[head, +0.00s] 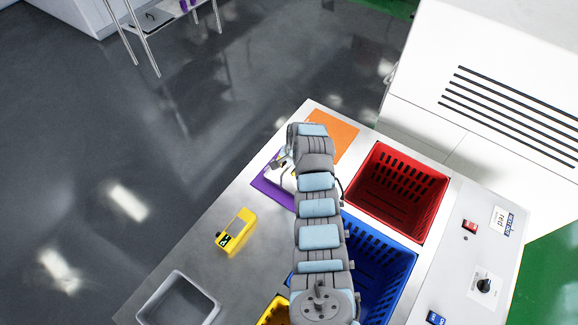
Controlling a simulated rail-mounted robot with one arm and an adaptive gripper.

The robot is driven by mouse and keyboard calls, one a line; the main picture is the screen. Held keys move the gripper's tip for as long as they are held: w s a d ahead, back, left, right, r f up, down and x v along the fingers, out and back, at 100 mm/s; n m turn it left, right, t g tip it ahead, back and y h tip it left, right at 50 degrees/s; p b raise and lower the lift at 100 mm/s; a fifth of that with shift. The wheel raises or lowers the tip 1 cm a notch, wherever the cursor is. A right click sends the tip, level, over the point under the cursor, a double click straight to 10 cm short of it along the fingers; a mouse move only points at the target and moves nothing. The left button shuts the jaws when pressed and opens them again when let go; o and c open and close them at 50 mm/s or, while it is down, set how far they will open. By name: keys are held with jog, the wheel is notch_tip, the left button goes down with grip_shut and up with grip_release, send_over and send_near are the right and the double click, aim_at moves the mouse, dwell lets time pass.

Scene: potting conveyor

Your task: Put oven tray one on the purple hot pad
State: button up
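The purple hot pad (264,188) lies flat near the far left edge of the metal table, partly hidden by my arm. My gripper (281,164) is over the pad, small and mostly covered by my own wrist. A small pale item (287,181) shows at the pad beside my gripper; I cannot tell whether it is a tray or part of my gripper. No tray is clearly marked as oven tray one. A yellow object with a dark label (234,235) stands on the table, apart from the pad.
An orange pad (343,131) lies beyond my wrist. A red crate (405,175) and a blue crate (392,262) stand right of my arm. A grey bin (208,300) and a yellow crate (268,312) are at the front. Bare table surrounds the yellow object.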

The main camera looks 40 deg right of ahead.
jog(key=b+v, duration=0.1)
jog(key=v, duration=1.1)
jog(key=shift+r, duration=0.15)
